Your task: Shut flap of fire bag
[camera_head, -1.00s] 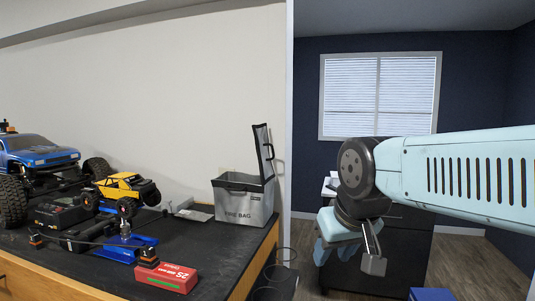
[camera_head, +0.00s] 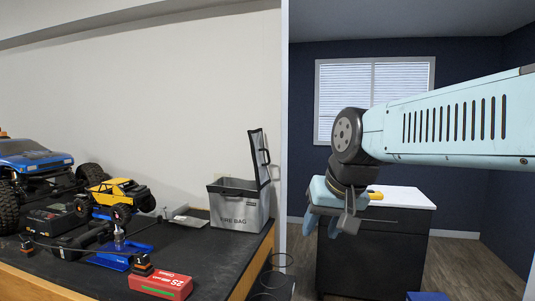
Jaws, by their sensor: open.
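The grey fire bag (camera_head: 238,212) stands at the right end of the black workbench, with "FIRE BAG" on its front. Its flap (camera_head: 259,157) stands up open at the bag's right side, with a dark handle on its outer face. My gripper (camera_head: 339,228) is right of the bag and the bench, pointing downward with nothing seen between its fingers. A clear gap lies between it and the flap. The fingers are partly hidden by the wrist parts.
The workbench (camera_head: 205,250) holds a blue truck (camera_head: 35,160), a yellow crawler (camera_head: 118,192), a red 2S battery box (camera_head: 160,283) and tools. A dark cabinet with a white top (camera_head: 405,196) stands behind my gripper. Wire rings (camera_head: 277,262) hang by the bench's right end.

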